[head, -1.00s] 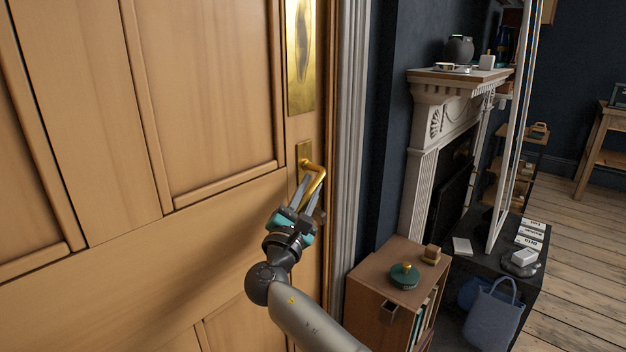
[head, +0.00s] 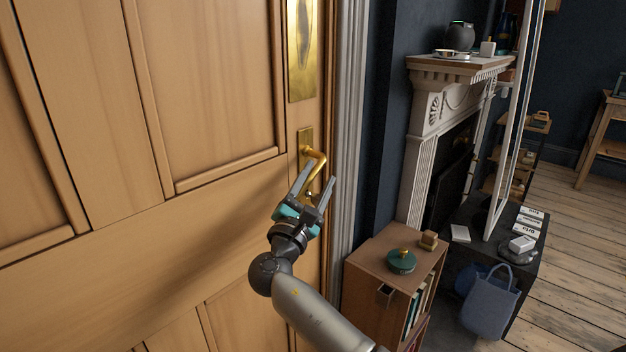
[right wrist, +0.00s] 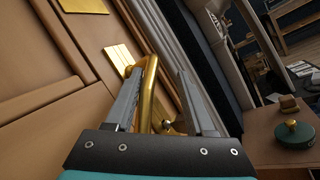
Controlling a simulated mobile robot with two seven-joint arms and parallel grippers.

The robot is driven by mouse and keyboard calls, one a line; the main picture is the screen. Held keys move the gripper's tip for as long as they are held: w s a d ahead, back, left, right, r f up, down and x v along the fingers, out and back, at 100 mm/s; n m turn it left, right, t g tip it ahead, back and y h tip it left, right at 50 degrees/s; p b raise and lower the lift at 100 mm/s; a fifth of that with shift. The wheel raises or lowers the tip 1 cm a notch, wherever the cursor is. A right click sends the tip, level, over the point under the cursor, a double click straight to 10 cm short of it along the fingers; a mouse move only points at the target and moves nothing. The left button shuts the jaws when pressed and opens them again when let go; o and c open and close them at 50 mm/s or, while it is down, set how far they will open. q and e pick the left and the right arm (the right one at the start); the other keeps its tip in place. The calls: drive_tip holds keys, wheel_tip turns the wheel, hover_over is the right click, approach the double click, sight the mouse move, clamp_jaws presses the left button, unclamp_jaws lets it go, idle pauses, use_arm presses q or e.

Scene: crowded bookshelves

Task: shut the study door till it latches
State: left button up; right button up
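The wooden study door (head: 215,95) fills the left of the head view and sits flush, or nearly so, beside its pale frame (head: 347,150); I cannot tell if it is latched. Its brass lever handle (head: 314,162) is on a small brass plate at the door's right edge. My left gripper is not in view.
A small wooden cabinet (head: 383,262) with a green lidded pot (head: 401,261) stands right of the door frame. Beyond it are a white fireplace (head: 428,140) and a dark low table with a blue bag (head: 490,304). Wooden floor (head: 575,235) is clear at the far right.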

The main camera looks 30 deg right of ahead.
idle(0.4)
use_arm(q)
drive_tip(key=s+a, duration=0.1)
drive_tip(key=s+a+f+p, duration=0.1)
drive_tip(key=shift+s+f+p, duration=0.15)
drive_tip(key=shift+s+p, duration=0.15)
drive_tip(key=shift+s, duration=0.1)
use_arm(e)
drive_tip(key=v, duration=1.5)
